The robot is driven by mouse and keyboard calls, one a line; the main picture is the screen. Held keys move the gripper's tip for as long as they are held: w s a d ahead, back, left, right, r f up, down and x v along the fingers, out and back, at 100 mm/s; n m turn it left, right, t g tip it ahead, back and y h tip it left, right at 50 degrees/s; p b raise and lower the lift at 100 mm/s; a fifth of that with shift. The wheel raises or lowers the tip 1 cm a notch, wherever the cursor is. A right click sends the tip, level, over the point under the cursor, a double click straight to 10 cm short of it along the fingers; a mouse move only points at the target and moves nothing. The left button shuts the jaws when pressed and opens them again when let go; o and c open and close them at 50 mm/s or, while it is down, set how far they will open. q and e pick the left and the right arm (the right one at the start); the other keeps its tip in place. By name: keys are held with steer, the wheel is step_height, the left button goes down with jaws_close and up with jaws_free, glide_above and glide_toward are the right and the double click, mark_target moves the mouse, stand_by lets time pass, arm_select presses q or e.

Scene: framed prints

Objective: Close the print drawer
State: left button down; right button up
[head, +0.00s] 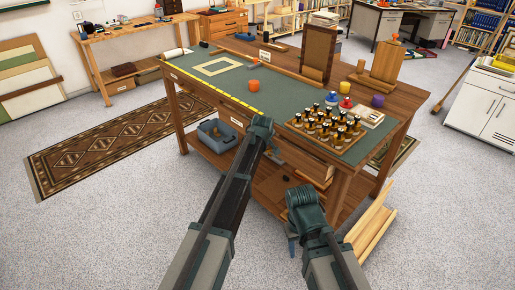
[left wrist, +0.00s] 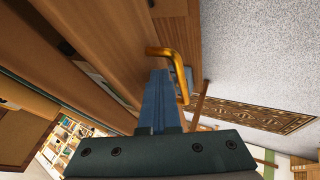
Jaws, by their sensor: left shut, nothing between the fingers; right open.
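The print drawer is in the wooden workbench's front, below the green top. Its wooden front (left wrist: 105,35) fills much of the upper left wrist view, and a brass handle (left wrist: 178,68) stands out there. How far the drawer is open I cannot tell. My left gripper (left wrist: 160,75) is shut and empty, its blue fingertips close beside the handle; contact is unclear. In the head view my left gripper (head: 274,156) is at the bench's front, partly hidden by its wrist. My right gripper (head: 291,240) is open and empty, low in front of the bench's right end.
A wooden rack (head: 370,226) stands right of my right gripper. A patterned rug (head: 110,145) lies left; the carpet in front is clear.

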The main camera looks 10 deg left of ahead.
arm_select(q)
steer(key=shift+w+d, duration=0.4)
steer(key=shift+w, duration=0.05)
steer(key=shift+r, duration=0.1)
arm_select(e)
steer(key=shift+r, duration=0.1)
